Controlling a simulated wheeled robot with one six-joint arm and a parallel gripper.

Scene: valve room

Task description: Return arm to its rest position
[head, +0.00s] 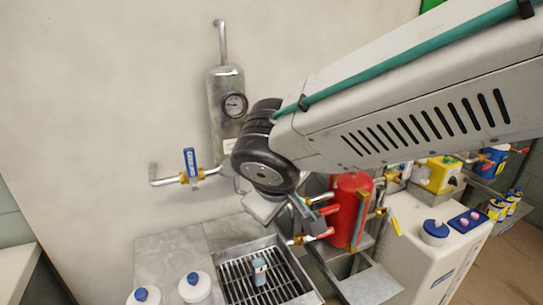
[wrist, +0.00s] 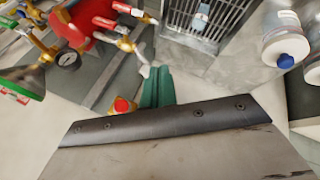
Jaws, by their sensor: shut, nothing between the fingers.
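My arm reaches in from the upper right of the head view and bends down at a black wrist joint. My gripper (head: 303,208) is partly hidden below that joint, beside the red valve handles (head: 322,212). In the wrist view my gripper's green fingers (wrist: 157,84) are together with nothing seen between them. They appear apart from the red handles, which show at upper left, and from the sink grate at the top.
A metal sink with a dark grate (head: 262,277) holds a small pale blue-grey item (head: 259,270). White bottles with blue caps (head: 195,288) stand left of it. A red cylinder (head: 346,212) and a blue-handled valve (head: 190,163) are close by. A white cabinet (head: 428,250) is at right.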

